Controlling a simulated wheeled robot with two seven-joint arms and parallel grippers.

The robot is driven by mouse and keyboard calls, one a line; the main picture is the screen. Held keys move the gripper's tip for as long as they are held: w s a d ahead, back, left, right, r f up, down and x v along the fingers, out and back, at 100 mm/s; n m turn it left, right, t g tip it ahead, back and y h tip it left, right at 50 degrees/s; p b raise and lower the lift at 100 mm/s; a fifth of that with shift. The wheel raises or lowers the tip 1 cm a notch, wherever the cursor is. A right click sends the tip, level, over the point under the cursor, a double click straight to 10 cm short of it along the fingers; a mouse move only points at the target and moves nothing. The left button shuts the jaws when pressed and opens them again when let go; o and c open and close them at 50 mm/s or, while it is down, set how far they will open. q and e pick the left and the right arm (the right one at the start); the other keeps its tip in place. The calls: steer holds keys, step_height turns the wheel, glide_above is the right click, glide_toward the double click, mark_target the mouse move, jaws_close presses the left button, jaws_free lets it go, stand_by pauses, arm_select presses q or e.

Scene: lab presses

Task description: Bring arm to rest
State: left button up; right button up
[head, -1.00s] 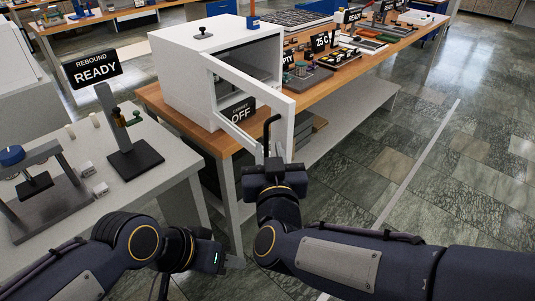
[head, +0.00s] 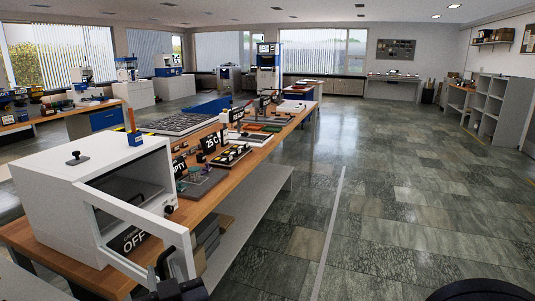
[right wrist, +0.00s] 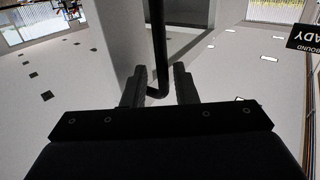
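My right gripper (head: 168,277) is at the bottom of the head view, partly cut off, beside the open door of the white cabinet (head: 60,205). In the right wrist view its two fingers (right wrist: 158,88) stand apart, one on each side of the black bar handle (right wrist: 158,45). Narrow gaps show between the fingers and the bar, so it looks open around the handle. The door frame (head: 135,222) is swung open toward me. My left gripper is not in the head view.
The cabinet stands on a wooden bench (head: 225,150) with a tray, small parts and black signs. A lower shelf (head: 250,220) runs under it. The tiled floor (head: 410,210) to the right is wide and clear. Grey shelving (head: 500,105) stands far right.

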steer(key=shift+w+f, duration=0.15)
steer(key=shift+f, duration=0.05)
steer(key=shift+s+d+r+g+y, duration=0.1)
steer(key=shift+s+d+g+y, duration=0.2)
steer(key=shift+s+g+y, duration=0.15)
steer(key=shift+w+f+n+g+y+b, duration=0.1)
steer(key=shift+f+n+g+y+b, duration=0.2)
steer(key=shift+g+b, duration=0.15)
steer(key=shift+s+d+f+g, duration=0.2)
steer(key=shift+s+d+g, duration=0.2)
steer(key=shift+g, duration=0.3)
steer(key=d+m+g+h+p, duration=0.1)
steer(key=d+m+g+h, duration=0.15)
steer(key=d, duration=1.85)
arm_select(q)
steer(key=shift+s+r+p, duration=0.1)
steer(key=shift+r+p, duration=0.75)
arm_select(e)
steer(key=s+d+f+m+g+h, duration=0.2)
steer(key=s+d+f, duration=0.3)
steer(key=s+d, duration=0.3)
steer(key=s+d+f+m+g+h, duration=0.2)
steer(key=s+d+f+m, duration=0.1)
steer(key=s+d, duration=0.6)
steer(key=shift+f+m, duration=0.35)
steer(key=shift+f, duration=0.5)
steer(key=shift+d+g, duration=0.1)
steer(key=shift+g, duration=0.15)
